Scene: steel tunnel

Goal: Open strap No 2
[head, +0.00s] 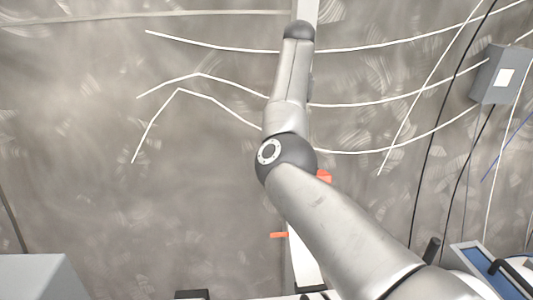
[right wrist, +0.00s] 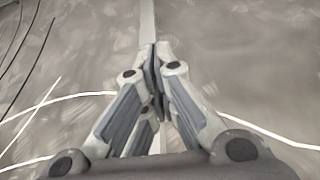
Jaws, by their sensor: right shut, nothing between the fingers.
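A white vertical rail (head: 305,258) stands against the steel wall, mostly hidden behind my right arm in the head view. Two orange pieces show beside it, an upper one (head: 324,176) and a lower one (head: 279,235). I cannot tell whether either is strap No 2, and no number is readable. My right gripper (right wrist: 158,52) is shut and empty in the right wrist view, with its fingertips in front of the rail (right wrist: 147,18). In the head view the arm hides it. My left gripper is in neither view.
Several white cables (head: 225,48) run across the wall and pass behind my arm; their left ends hang free. A grey box (head: 494,80) with a white label is at the upper right, with black cables (head: 428,137) hanging near it. A grey block (head: 38,278) stands at the lower left.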

